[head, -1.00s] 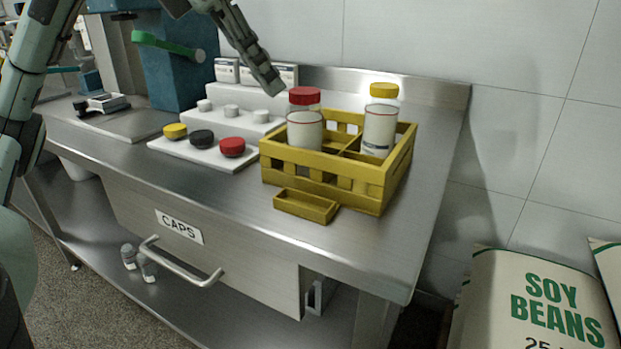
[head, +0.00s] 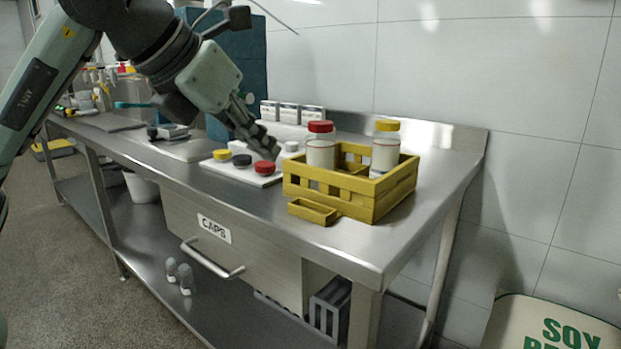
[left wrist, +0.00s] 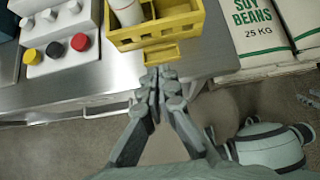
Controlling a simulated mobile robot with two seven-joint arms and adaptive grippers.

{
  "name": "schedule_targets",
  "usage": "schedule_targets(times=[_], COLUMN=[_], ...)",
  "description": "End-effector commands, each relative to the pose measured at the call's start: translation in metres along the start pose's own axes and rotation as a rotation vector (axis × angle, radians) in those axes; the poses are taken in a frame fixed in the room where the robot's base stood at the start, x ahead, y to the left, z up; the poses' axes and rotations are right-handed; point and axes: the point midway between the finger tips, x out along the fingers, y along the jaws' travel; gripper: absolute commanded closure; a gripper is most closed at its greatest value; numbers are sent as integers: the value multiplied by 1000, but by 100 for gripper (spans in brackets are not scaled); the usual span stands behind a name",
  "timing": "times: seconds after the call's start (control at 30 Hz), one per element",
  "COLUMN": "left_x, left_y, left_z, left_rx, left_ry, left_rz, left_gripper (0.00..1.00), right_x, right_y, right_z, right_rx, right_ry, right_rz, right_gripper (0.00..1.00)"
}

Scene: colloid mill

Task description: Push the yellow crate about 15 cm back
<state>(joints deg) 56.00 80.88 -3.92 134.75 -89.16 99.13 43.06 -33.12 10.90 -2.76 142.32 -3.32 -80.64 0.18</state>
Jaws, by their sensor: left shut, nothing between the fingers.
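The yellow crate (head: 345,198) stands on the right part of the steel table, with a small yellow tray (head: 312,211) at its front. It holds a red-capped jar (head: 320,150) and a yellow-capped jar (head: 385,150), both upright. My left gripper (head: 270,152) is shut and empty, up left of the crate in the head view. In the left wrist view its fingertips (left wrist: 160,74) point at the crate's front (left wrist: 158,36), just short of the small tray (left wrist: 161,54); contact is not visible. My right gripper is out of view.
A white stepped stand (head: 245,175) with yellow, black and red caps is left of the crate. White boxes (head: 290,113) stand behind. The table (head: 430,215) is clear to the crate's right, with a raised rim (head: 455,136) along the back wall. Soy bean sacks (left wrist: 262,40) are off the right end.

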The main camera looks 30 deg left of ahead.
Motion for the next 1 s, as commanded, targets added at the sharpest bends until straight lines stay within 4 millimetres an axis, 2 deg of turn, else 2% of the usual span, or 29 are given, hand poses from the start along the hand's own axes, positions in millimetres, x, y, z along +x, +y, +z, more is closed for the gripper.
schedule_targets(times=[0.17,0.3,0.53,0.6,0.8,1.0], left_x=[24,53,104,103,116,124], left_y=[-1,-1,-1,-1,-1,-1], left_z=[-2,-3,-2,8,20,27], left_rx=[0,-1,0,-2,0,0], left_ry=[5,7,7,1,2,1], left_rz=[-2,-4,-4,-4,-3,-2], left_gripper=[100,100,100,100,100,100], right_x=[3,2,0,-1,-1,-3], right_y=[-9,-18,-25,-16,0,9], right_z=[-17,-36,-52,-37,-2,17], right_rx=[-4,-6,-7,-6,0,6], right_ry=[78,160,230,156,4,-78], right_rz=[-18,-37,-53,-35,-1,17], right_gripper=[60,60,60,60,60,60])
